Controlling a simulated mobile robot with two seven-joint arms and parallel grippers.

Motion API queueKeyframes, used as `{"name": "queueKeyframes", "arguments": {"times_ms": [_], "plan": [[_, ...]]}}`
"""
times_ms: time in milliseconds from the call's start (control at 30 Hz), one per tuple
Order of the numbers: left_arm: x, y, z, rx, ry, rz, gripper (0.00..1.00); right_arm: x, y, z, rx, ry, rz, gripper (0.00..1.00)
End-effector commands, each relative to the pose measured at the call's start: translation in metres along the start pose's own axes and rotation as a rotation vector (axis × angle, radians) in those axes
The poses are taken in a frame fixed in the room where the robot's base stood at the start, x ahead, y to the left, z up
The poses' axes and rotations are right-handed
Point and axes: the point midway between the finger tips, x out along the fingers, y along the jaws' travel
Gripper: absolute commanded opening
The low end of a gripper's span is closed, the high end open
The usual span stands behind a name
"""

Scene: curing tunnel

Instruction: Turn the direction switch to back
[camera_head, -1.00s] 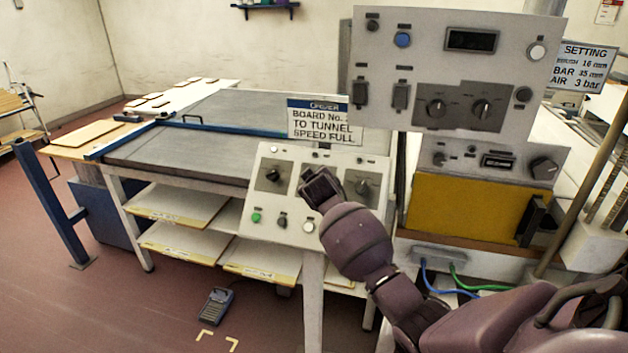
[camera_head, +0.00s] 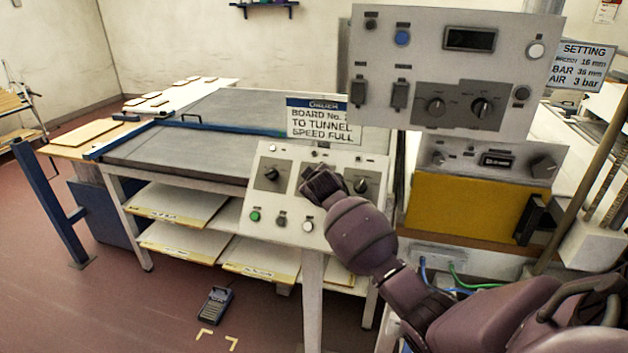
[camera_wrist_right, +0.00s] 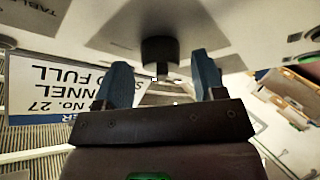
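The small sloped control panel (camera_head: 285,215) stands at the front right corner of the table. It carries a left black knob (camera_head: 271,174), a right black knob (camera_head: 361,186) and a row of buttons below. My right gripper (camera_head: 312,180) is at the middle of its upper row and hides what is there. In the wrist view, a dark round knob (camera_wrist_right: 160,54) lies between the two spread fingers of my right gripper (camera_wrist_right: 160,66), with gaps on both sides. I cannot read which knob is the direction switch. My left gripper is not in view.
A larger grey panel (camera_head: 455,30) with knobs and rockers hangs above right. An order sign (camera_head: 323,122) stands just behind the small panel. A yellow-fronted unit (camera_head: 465,208) is at right.

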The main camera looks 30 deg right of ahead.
Motion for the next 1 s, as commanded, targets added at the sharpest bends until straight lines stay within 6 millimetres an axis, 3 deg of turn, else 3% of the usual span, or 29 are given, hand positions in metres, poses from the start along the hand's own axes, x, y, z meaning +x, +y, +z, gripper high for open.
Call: {"name": "queueKeyframes", "arguments": {"times_ms": [433, 1000], "plan": [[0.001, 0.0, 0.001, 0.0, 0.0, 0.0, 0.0, -0.011, -0.001, 0.0, 0.001, 0.002, -0.001, 0.63], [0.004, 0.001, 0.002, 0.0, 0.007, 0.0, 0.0, -0.09, -0.001, 0.0, 0.001, 0.001, -0.001, 0.63]]}}
